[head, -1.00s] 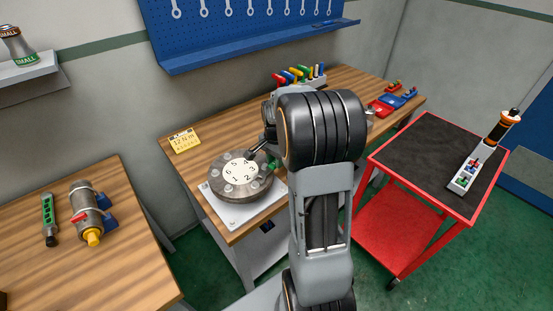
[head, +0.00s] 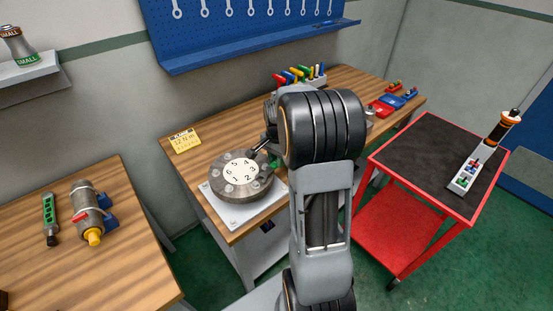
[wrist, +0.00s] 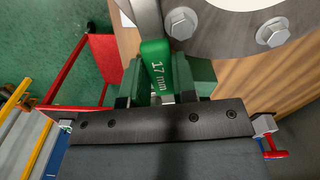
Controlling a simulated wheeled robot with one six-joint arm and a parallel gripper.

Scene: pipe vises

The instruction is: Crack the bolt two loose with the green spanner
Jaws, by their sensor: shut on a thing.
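The green spanner (wrist: 158,70), marked 17 mm, is held in my gripper (wrist: 162,98), which is shut on its handle. Its grey shank runs up out of the wrist view beside a hex bolt (wrist: 181,23); its jaw end is out of that view. In the head view a bit of green (head: 274,163) shows at the right edge of the round flange (head: 240,196), mostly hidden by my arm. The flange has a white dial numbered 1 to 6. Bolt two (head: 252,187) seems to be the one near the 2. I cannot tell whether the spanner touches it.
The flange sits on a pale plate (head: 218,212) on the wooden bench. A yellow 12 N m card (head: 185,141) lies behind it. A rack of coloured tools (head: 300,76) stands at the back. A red cart (head: 425,165) is at right, another bench (head: 110,270) at left.

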